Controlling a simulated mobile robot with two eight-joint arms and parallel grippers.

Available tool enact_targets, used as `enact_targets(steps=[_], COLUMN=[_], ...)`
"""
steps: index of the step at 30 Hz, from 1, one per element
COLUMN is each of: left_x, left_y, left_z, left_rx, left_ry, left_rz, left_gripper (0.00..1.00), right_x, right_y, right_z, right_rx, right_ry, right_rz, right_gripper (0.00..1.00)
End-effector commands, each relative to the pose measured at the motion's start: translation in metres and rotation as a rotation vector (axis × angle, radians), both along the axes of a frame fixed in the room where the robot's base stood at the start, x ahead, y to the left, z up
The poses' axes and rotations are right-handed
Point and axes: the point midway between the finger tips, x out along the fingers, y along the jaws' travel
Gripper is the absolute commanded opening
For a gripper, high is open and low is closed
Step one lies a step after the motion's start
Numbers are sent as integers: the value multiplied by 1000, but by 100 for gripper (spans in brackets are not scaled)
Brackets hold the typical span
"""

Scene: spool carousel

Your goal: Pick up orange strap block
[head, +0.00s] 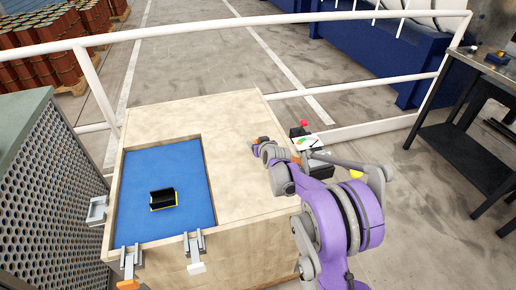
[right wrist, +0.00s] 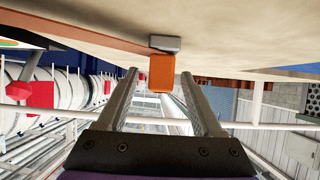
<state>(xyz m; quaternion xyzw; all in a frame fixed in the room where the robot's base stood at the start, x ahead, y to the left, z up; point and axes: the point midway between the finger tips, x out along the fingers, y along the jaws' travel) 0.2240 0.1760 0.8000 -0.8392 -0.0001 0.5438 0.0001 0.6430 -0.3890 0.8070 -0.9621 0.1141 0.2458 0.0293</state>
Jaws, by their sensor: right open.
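An orange block (right wrist: 161,73) with a grey piece (right wrist: 165,43) on top shows in the right wrist view, at the edge of the pale wooden surface. My right gripper (right wrist: 158,84) is open, with the block seen between its fingertips and a gap on each side. In the head view my right gripper (head: 257,149) is at the right edge of the wooden table, and a small orange patch (head: 263,140) shows beside its tips; the gripper partly hides it. My left gripper is not in view.
The wooden table (head: 225,125) has a blue recess (head: 190,212) holding a black, yellow-edged holder (head: 163,199). Clamps, one orange-tipped (head: 128,284), sit on its front edge. A box with a red button (head: 304,123) stands beyond the arm. White rails (head: 250,20) run behind.

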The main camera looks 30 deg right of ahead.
Motion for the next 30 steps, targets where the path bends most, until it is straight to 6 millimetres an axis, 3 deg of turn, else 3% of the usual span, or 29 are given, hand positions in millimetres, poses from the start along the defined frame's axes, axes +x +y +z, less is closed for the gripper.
enact_targets(steps=[5, 16, 30], left_x=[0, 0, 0], left_y=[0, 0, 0], left_z=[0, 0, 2], left_rx=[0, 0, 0], left_ry=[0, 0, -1], left_rz=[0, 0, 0], left_gripper=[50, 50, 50], right_x=[0, 0, 0], right_y=[0, 0, 0], right_z=[0, 0, 7], right_rx=[0, 0, 0], right_ry=[0, 0, 0], right_rz=[0, 0, 0], right_gripper=[68, 1, 0])
